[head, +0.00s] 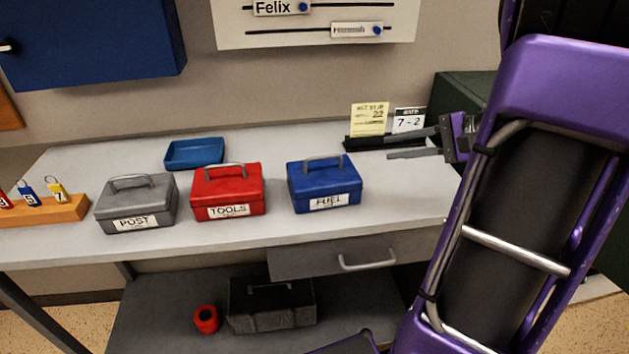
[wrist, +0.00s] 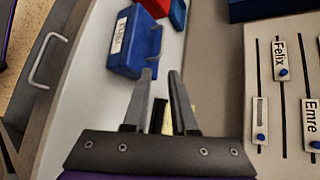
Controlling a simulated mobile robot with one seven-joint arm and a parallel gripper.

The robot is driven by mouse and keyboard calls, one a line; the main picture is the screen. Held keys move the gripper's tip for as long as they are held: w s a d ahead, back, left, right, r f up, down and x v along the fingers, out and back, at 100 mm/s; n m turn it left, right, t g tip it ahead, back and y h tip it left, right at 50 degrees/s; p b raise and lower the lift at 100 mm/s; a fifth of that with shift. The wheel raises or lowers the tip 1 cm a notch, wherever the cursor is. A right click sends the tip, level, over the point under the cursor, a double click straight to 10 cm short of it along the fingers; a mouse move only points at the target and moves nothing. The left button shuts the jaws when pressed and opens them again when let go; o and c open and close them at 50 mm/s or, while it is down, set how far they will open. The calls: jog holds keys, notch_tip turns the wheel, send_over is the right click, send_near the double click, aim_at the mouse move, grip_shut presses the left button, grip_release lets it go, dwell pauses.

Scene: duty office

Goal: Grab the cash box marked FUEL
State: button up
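The blue cash box marked FUEL (head: 325,184) stands upright on the desk, the rightmost of three boxes, with a grey handle on its lid. It also shows in the wrist view (wrist: 134,42), ahead and left of the fingers. My gripper (head: 398,146) is to the right of the box and apart from it. In the wrist view my gripper's two grey fingers (wrist: 162,78) are apart with nothing held between them.
The red TOOLS box (head: 228,191) stands left of the FUEL box, then the grey POST box (head: 137,204). A blue tray (head: 194,154) lies behind. A black holder with cards (head: 369,119) is near my gripper. A drawer (head: 355,249) is below the desktop.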

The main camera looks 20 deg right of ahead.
aim_at(323, 157)
jog(key=shift+t+y, duration=0.3)
jog(key=x, duration=0.5)
jog(key=b+x, duration=0.1)
jog(key=x, duration=0.5)
jog(key=s+x, duration=0.1)
jog(key=x, duration=0.5)
jog(key=shift+a+f, duration=0.2)
jog(key=shift+a, duration=0.1)
grip_shut()
jog(key=shift+r, duration=0.15)
dwell(0.4)
